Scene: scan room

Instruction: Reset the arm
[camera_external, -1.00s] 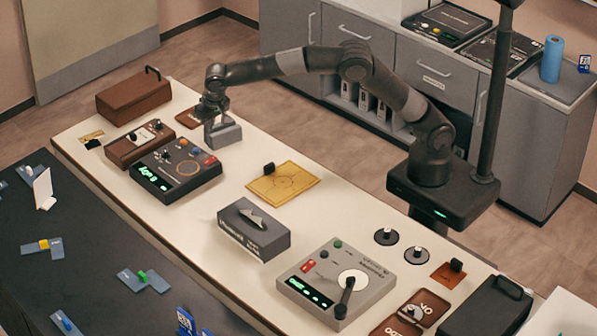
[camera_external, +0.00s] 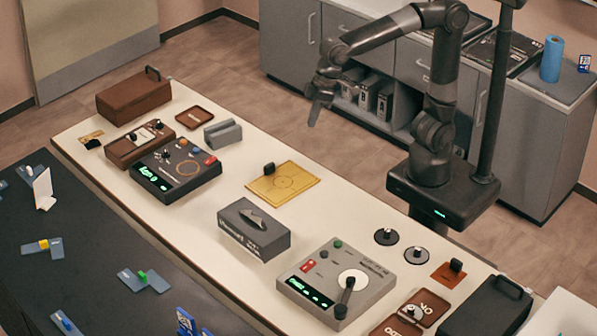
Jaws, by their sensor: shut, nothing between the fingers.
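My gripper (camera_external: 316,114) hangs in the air over the far side of the white table, pointing down. It is shut with nothing held. My arm (camera_external: 440,70) is folded, with its elbow high above its dark base (camera_external: 443,205) at the table's far right. A grey block (camera_external: 223,134) stands on the table at the far left, clear of the gripper.
The white table (camera_external: 340,220) holds a dark console (camera_external: 176,168), a yellow plate (camera_external: 283,182), a grey tissue-type box (camera_external: 253,228) and a grey console (camera_external: 337,282). Grey cabinets (camera_external: 430,85) stand behind the arm. A black pole (camera_external: 500,90) rises beside its base.

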